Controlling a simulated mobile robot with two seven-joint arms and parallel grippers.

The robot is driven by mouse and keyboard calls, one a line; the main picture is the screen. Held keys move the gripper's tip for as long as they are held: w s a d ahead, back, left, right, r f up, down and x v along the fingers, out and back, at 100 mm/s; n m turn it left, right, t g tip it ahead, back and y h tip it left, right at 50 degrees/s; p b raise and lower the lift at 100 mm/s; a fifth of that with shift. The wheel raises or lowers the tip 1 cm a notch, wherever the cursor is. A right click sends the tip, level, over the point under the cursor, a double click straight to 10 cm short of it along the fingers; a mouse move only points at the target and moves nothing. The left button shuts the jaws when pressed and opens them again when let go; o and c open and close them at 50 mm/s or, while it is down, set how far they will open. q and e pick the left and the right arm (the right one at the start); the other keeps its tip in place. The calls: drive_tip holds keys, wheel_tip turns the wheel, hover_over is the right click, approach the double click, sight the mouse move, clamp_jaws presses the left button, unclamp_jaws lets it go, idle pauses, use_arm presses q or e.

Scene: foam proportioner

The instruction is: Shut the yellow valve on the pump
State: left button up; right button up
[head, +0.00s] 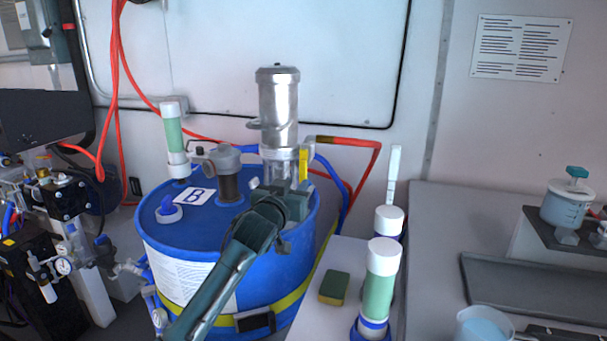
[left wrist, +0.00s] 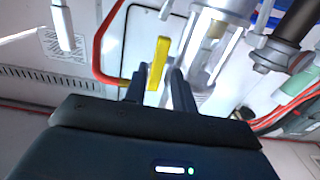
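The pump (head: 278,110) is a silver cylinder standing upright on the blue drum (head: 190,235). The yellow valve (head: 303,165) is a small upright handle on the pump's right side, by the red hose joint. In the left wrist view the yellow valve (left wrist: 158,63) shows between and beyond my two dark fingertips. My left gripper (left wrist: 160,82) is open, with gaps beside the handle; I cannot tell whether either finger touches it. In the head view my left gripper (head: 283,192) is just below the valve, partly hidden by its own wrist. My right gripper is not in view.
Red hose (head: 350,142) and blue hose (head: 332,180) run close beside the valve. A marked white card (head: 194,197) lies on the drum lid.

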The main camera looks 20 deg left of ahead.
sight(302, 177)
use_arm(q)
drive_tip(key=w, duration=0.6)
drive_tip(key=shift+w+d, duration=0.1)
drive_tip(key=shift+w, duration=0.15)
drive_tip(key=shift+c, duration=0.5)
clamp_jaws()
